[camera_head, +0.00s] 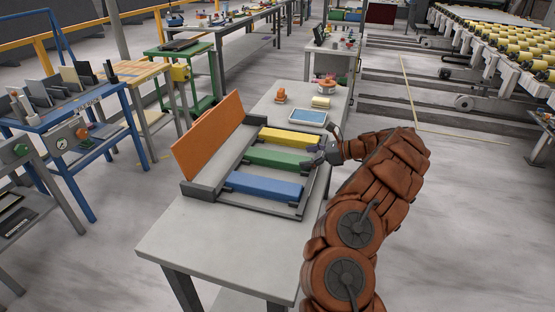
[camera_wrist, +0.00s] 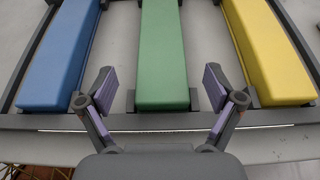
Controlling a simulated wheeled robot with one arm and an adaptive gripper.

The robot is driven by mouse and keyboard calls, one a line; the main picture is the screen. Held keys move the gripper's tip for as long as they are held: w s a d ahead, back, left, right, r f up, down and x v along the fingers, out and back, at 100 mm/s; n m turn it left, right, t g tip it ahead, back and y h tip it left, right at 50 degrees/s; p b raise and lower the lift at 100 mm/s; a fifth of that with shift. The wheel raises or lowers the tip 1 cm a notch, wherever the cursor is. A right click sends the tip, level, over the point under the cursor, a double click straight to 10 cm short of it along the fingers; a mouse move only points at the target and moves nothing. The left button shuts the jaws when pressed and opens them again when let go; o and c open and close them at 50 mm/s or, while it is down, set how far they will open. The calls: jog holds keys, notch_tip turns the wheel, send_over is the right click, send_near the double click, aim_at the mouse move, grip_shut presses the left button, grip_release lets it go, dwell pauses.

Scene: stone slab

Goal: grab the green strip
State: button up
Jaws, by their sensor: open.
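The green strip (camera_head: 277,159) lies in the middle of a dark rack (camera_head: 213,186) on the table, between a yellow strip (camera_head: 290,139) and a blue strip (camera_head: 264,186). In the wrist view the green strip (camera_wrist: 162,55) runs up the middle of the picture. My gripper (camera_head: 325,150) is at the rack's right side, by the green strip's near end. In the wrist view my gripper (camera_wrist: 160,90) is open, with one purple-padded finger on each side of the green strip's end. I see a gap between each finger and the strip. Whether the fingers are level with the strip cannot be told.
An orange panel (camera_head: 207,135) stands along the rack's left side. A blue-framed tablet (camera_head: 308,116) lies behind the rack. The table's front part (camera_head: 225,240) is bare.

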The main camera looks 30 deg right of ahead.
aim_at(292, 158)
jog(key=shift+p+x, duration=0.9)
jog(key=shift+x, duration=1.85)
jog(key=shift+d, duration=0.1)
jog(key=c, duration=1.6)
jog(key=shift+r, duration=0.1)
